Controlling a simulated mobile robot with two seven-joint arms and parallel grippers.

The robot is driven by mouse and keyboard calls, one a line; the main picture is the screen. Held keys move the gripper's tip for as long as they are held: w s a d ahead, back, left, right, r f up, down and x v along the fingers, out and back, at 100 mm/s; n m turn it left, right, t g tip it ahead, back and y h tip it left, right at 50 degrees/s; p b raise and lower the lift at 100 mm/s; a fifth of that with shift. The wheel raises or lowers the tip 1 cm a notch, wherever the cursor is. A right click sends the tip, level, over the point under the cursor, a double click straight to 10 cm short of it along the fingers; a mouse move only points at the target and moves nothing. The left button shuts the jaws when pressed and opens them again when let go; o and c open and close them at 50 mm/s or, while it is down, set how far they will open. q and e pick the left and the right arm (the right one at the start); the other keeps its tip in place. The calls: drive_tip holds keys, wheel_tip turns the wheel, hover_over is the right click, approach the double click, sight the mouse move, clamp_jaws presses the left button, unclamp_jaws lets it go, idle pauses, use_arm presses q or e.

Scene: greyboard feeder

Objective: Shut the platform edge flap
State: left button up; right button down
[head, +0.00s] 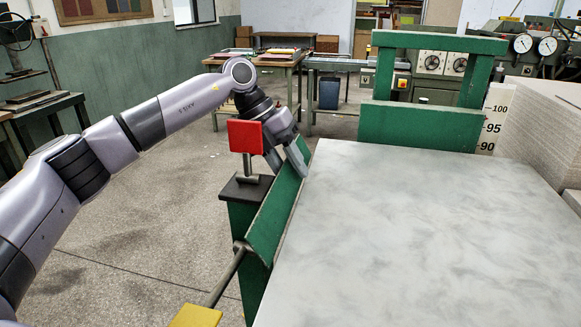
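The green platform edge flap (272,222) is a long narrow panel along the left edge of the pale grey platform (430,230). It stands tilted, with its upper edge close to the platform's edge. My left arm reaches in from the left. My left gripper (290,160) points down at the far end of the flap, with its fingers at or against the flap's top. The red plate and the hand's angle partly hide the fingers, so their opening and any grip on the flap are unclear. My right gripper is not in view.
A red plate (245,137) on a short post stands just left of my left gripper. A rod with a yellow end (196,316) sticks out at the near end of the flap. A green frame (420,120) stands behind the platform, and a board stack (540,130) stands right. Floor is free at left.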

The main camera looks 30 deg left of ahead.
use_arm(q)
clamp_jaws()
drive_tip(key=shift+d+r+y+p, duration=0.25)
drive_tip(key=shift+r+y+p, duration=0.15)
drive_tip(key=shift+p, duration=0.7)
drive_tip(key=shift+w+d+r+g+y+p, duration=0.1)
drive_tip(key=shift+d+g+y+p, duration=0.15)
drive_tip(key=shift+y+p, duration=0.7)
drive_tip(key=y+p, duration=0.1)
drive_tip(key=p, duration=0.2)
drive_tip(key=shift+w+d+g+y, duration=0.15)
drive_tip(key=shift+d+g+y, duration=0.2)
drive_tip(key=shift+d, duration=0.05)
drive_tip(key=shift+w+d+y+p, duration=0.1)
drive_tip(key=shift+d+y+p, duration=0.1)
drive_tip(key=shift+y+p, duration=0.5)
